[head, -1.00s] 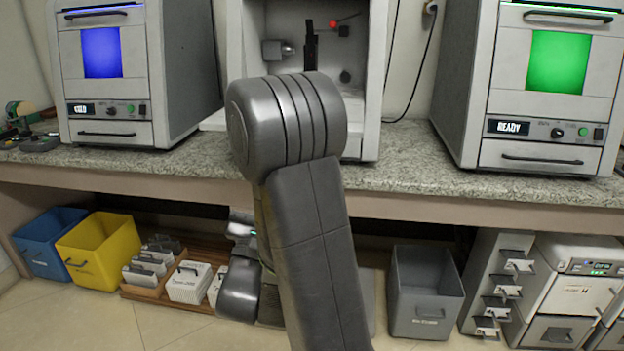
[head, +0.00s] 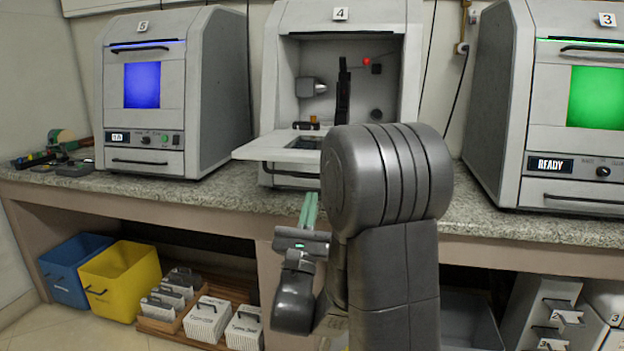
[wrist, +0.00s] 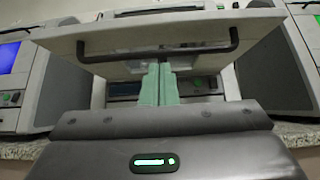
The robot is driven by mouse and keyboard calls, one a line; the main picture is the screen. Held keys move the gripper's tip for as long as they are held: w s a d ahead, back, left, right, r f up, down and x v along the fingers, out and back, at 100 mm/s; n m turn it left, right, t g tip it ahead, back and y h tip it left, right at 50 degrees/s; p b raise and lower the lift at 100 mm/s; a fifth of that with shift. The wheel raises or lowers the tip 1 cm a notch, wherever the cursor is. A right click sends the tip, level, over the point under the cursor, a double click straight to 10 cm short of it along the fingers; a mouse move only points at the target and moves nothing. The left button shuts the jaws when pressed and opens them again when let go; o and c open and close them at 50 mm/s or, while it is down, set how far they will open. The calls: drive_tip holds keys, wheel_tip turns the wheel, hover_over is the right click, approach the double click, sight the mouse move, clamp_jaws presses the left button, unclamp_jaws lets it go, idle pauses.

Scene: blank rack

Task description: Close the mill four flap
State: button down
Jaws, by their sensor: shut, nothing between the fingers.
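Mill four (head: 400,20) is the middle grey machine, with a "4" label on top and an open chamber. Its flap (head: 262,150) is down, sticking out roughly level toward me; my arm hides its right part. The dark bar handle (head: 290,174) runs along the flap's front edge. My gripper (head: 310,198) is shut and empty, its green fingers pointing up just below and in front of that edge. In the wrist view the fingers (wrist: 159,72) stand centred below the handle (wrist: 160,50) and the flap (wrist: 115,33). I cannot tell whether they touch it.
Mill five (head: 172,55) stands left with a blue window, and mill three (head: 500,90) right with a green window. The granite counter (head: 225,200) runs below them. Under it are blue (head: 65,275) and yellow bins (head: 120,290) and a wooden tray (head: 160,325).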

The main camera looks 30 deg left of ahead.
sight(314, 163)
drive_tip(key=shift+w+a+r, duration=0.1)
drive_tip(key=shift+w+r, duration=0.1)
drive_tip(key=shift+r, duration=0.65)
drive_tip(key=shift+w+r, duration=0.2)
drive_tip(key=shift+r, duration=0.6)
drive_tip(key=shift+w+a+r, duration=0.1)
drive_tip(key=shift+w+r, duration=0.1)
drive_tip(key=shift+r, duration=0.65)
drive_tip(key=shift+r, duration=0.1)
